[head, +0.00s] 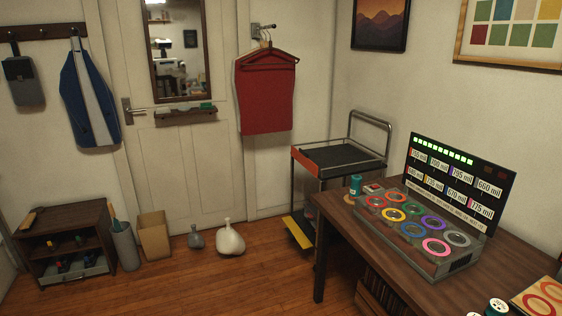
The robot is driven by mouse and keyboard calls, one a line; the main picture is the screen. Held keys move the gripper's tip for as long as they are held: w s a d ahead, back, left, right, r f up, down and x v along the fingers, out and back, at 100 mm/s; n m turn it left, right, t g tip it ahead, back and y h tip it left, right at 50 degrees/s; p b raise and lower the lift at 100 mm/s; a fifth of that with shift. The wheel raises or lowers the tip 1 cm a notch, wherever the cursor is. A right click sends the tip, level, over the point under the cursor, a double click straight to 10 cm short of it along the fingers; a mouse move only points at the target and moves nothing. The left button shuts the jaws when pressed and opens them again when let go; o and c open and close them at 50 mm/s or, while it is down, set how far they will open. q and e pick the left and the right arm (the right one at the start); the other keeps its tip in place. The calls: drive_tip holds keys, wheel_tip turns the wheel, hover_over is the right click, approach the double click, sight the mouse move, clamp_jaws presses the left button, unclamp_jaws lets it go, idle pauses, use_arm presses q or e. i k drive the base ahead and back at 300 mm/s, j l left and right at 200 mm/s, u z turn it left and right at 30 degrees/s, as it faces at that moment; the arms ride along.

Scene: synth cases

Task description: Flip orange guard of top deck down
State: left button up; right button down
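A metal trolley (321,205) stands against the back wall, just beyond the table's left end. Its top deck (345,156) is dark and looks empty, with a tubular handle (372,118) at the back right. The orange guard (305,161) runs along the top deck's left edge. At this size I cannot tell for sure whether it is raised or folded down. A yellow guard (298,232) shows on the left side of the lower deck. Neither of my grippers is in view, and nothing touches the trolley.
A wooden table (345,215) with a console (420,225) of coloured rings and a lit display stands right, partly hiding the trolley's lower right. Grey (196,239) and white (230,240) vases stand on the floor left of the trolley. The wooden floor in front is clear.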

sight(301, 156)
drive_tip(key=i, duration=3.15)
drive_tip(key=u, duration=0.4)
